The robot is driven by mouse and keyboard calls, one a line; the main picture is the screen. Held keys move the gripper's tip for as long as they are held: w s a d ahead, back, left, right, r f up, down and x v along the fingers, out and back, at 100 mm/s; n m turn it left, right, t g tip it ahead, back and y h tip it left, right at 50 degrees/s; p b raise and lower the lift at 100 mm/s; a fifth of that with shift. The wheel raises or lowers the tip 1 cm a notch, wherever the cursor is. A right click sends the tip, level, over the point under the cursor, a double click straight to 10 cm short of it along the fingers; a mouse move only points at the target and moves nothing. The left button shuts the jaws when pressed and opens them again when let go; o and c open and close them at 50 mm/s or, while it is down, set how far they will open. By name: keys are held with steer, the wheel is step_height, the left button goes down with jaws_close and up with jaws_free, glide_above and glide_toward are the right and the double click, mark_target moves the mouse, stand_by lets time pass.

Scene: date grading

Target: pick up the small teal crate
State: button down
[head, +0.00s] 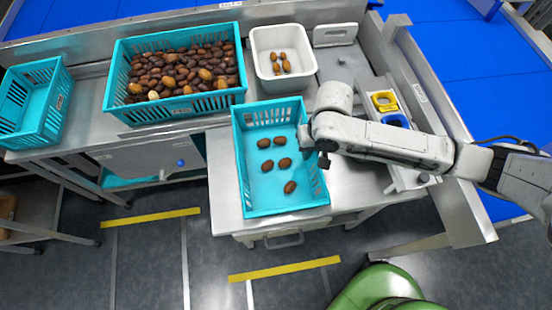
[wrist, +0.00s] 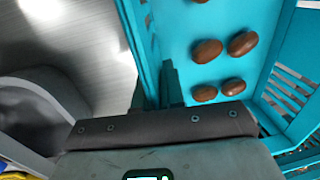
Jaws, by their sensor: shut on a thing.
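The teal crate in the middle (head: 262,187) is on the metal table, with several brown dates (head: 284,162) loose on its floor. My gripper (head: 318,148) is at its right wall and shut on that wall. In the wrist view, the crate wall (wrist: 142,45) runs down to my dark finger (wrist: 165,125), and the crate floor with dates lies to the right. The finger hides where the wall is gripped. The crate looks level; I cannot tell any gap beneath it. Another teal crate (head: 38,107), empty, stands at the far left.
A larger teal crate (head: 180,110) full of dates stands behind on the left. A white tub (head: 283,82) with several dates is just behind the middle crate. Bare tabletop (head: 352,190) is right of the crate.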

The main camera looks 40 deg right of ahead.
steer(key=shift+r, duration=0.1)
stand_by(0.3)
steer(key=shift+r, duration=0.4)
step_height(320, 180, up, 2)
steer(key=shift+w+r, duration=0.1)
steer(key=s+r, duration=0.1)
steer(key=s+a+r, duration=0.1)
steer(key=r, duration=0.1)
steer(key=s+a+r, duration=0.1)
steer(key=s+r, duration=0.1)
steer(key=shift+r, duration=0.2)
steer(key=s+a+r+p, duration=0.4)
steer(key=s+p, duration=0.1)
steer(key=s, duration=0.3)
steer(key=shift+s+r+p, duration=0.3)
steer(key=shift+p, duration=0.05)
steer(key=shift+s+a, duration=0.1)
steer(key=shift+a, duration=0.05)
